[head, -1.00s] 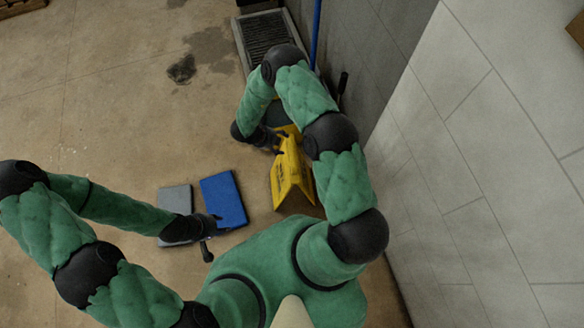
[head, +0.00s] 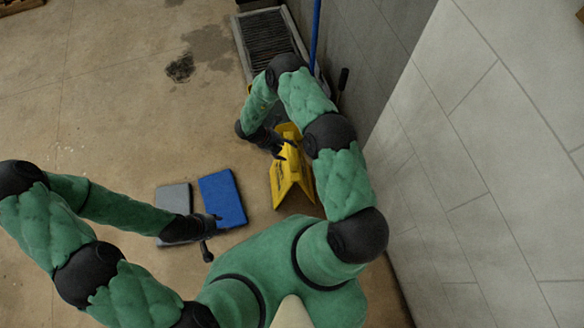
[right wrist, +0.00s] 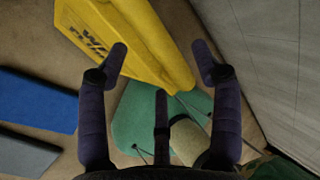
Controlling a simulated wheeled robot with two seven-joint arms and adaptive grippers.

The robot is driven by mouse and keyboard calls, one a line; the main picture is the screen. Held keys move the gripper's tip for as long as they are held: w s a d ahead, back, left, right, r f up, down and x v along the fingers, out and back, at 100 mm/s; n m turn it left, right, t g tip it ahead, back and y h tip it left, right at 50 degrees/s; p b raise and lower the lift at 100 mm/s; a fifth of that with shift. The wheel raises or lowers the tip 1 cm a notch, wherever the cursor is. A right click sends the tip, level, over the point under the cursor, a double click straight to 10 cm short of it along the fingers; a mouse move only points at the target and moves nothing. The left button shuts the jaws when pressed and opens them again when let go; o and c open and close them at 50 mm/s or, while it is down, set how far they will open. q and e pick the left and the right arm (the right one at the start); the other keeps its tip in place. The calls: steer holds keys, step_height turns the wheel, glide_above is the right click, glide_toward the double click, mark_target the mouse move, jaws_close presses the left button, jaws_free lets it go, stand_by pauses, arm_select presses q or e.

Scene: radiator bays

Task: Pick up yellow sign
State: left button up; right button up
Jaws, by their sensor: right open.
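The yellow sign (head: 291,180) stands folded like a tent on the floor near the wall, with dark lettering on its side. It also fills the upper middle of the right wrist view (right wrist: 135,38). My right gripper (head: 283,150) is at the sign's top ridge in the head view. In the right wrist view, my right gripper (right wrist: 160,65) has its fingers spread apart, with the sign beyond and partly between them. I cannot tell whether a finger touches it. My left gripper (head: 212,217) is low over the grey and blue pads, away from the sign; its fingers are too small to read.
A blue pad (head: 222,198) and a grey pad (head: 173,197) lie on the floor left of the sign. A floor grate (head: 268,35) and a blue pole (head: 315,30) are at the back by the wall (head: 480,170). The floor at left is clear.

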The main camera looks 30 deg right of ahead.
mark_target(291, 152)
steer(key=b+x, duration=0.2)
steer(key=x, duration=0.2)
steer(key=shift+d+f, duration=0.1)
steer(key=shift+f, duration=0.15)
steer(key=shift+r, duration=0.1)
jaws_close()
